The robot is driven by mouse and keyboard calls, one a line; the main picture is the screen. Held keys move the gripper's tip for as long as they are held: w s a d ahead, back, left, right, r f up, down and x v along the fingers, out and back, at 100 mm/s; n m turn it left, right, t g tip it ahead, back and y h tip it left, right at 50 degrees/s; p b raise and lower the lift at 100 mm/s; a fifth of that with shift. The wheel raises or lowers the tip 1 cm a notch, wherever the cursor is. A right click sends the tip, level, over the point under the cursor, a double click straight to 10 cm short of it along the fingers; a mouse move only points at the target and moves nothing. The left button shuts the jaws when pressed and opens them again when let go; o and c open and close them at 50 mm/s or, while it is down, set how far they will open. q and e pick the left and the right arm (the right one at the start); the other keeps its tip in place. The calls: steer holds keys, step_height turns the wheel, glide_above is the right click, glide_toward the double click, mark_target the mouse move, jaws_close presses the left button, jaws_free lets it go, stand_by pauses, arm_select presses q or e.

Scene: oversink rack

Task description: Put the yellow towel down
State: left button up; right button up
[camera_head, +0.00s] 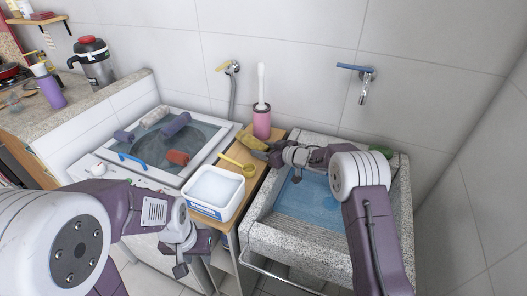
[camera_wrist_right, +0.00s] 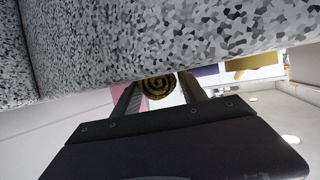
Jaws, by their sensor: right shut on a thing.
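The yellow towel (camera_head: 249,141) is at the tip of my right gripper (camera_head: 262,151), above the wooden stand beside the stone sink. In the right wrist view its rolled end (camera_wrist_right: 158,87) shows as a dark yellow spiral between the two fingers of my right gripper (camera_wrist_right: 160,92), which is shut on it. Whether the towel touches the stand is hidden. My left gripper (camera_head: 190,258) hangs low in front of the washing machine, its fingers apart and empty.
The stone sink (camera_head: 257,236) holds blue water. On the wooden stand (camera_head: 213,221) are a white tub (camera_head: 216,188), a yellow scoop (camera_head: 238,166) and a pink brush holder (camera_head: 262,124). The washing machine (camera_head: 100,158) is at left. A speckled sink wall (camera_wrist_right: 150,45) fills the wrist view's top.

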steer(key=shift+f, duration=0.1)
steer(key=o, duration=1.3)
steer(key=shift+o, duration=0.2)
